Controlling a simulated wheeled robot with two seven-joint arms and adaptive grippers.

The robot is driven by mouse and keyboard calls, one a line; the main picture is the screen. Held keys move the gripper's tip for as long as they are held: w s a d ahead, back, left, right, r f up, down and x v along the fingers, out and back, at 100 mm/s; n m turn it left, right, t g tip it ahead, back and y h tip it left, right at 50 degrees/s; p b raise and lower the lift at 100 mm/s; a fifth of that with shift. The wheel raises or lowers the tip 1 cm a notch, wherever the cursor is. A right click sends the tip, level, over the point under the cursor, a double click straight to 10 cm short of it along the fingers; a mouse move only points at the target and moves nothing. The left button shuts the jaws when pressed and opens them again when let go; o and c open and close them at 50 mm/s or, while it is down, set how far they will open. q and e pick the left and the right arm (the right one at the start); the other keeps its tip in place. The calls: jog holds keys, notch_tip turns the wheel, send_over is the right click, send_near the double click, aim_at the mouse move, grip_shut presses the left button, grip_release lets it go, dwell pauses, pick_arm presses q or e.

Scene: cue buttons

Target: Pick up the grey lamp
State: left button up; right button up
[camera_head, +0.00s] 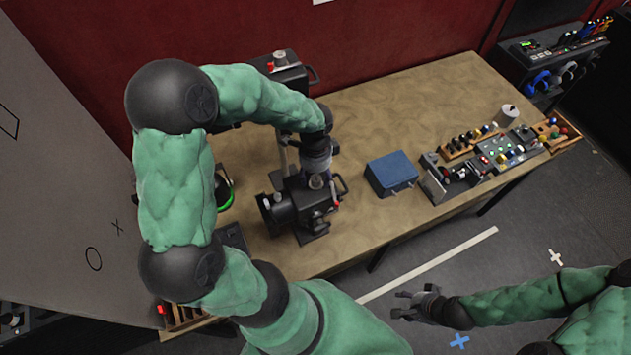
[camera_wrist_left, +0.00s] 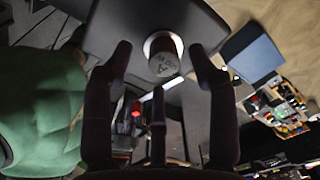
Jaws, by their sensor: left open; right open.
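A dark grey lamp (camera_head: 278,212), a boxy housing with a round front and side handle, stands on the table. A short grey cylinder (camera_head: 316,181) rises from its top; the left wrist view shows its round marked end (camera_wrist_left: 163,64). A similar dark lamp (camera_head: 281,72) with a light grey cylinder stands behind; I cannot tell for certain which the task names. My left gripper (camera_head: 317,166) is open, just above the nearer lamp. Its fingers (camera_wrist_left: 160,48) are either side of the cylinder; contact is unclear. My right gripper (camera_head: 415,303) is open and empty, off the table's front.
A blue box (camera_head: 391,173) stands right of the nearer lamp. Further right are a button panel (camera_head: 508,150), wooden racks (camera_head: 468,142) and a white roll (camera_head: 506,115). A green-ringed object (camera_head: 224,192) is partly hidden by my left arm. The table's back middle (camera_head: 400,100) is clear.

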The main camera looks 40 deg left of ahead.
pick_arm(q)
jog(key=shift+w+a+f, duration=0.1)
jog(key=shift+w+f, duration=0.1)
jog(key=shift+f, duration=0.45)
jog(key=shift+w+f, duration=0.15)
jog(key=shift+f, duration=0.45)
jog(key=shift+s, duration=0.15)
jog(key=shift+r, duration=0.1)
jog(key=shift+c, duration=1.4)
grip_shut()
jog(key=shift+r, duration=0.1)
notch_tip(320, 180, up, 10)
jog(key=shift+f+b, duration=0.1)
jog(key=shift+b, duration=0.35)
